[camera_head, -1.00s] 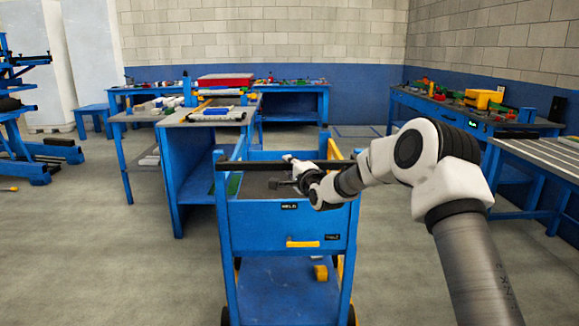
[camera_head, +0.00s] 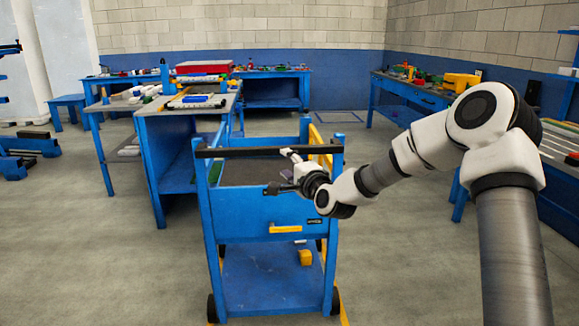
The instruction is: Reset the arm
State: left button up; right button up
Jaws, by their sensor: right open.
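My right arm comes in from the lower right and reaches left toward the blue cart (camera_head: 270,270). My right gripper (camera_head: 278,171) is open at the cart's upper part, just below the black bar across its top. No object shows between its fingers. The fingers are small in the picture, and whether they touch the cart cannot be told. My left gripper is not in view.
The cart's black top bar (camera_head: 240,153) is close to my right gripper. A blue workbench (camera_head: 165,120) stands behind on the left, with a red box (camera_head: 203,68) on the table behind it. Another workbench (camera_head: 415,95) stands at the right wall.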

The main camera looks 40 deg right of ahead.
jog(key=shift+s+a, duration=0.1)
jog(key=shift+s, duration=0.45)
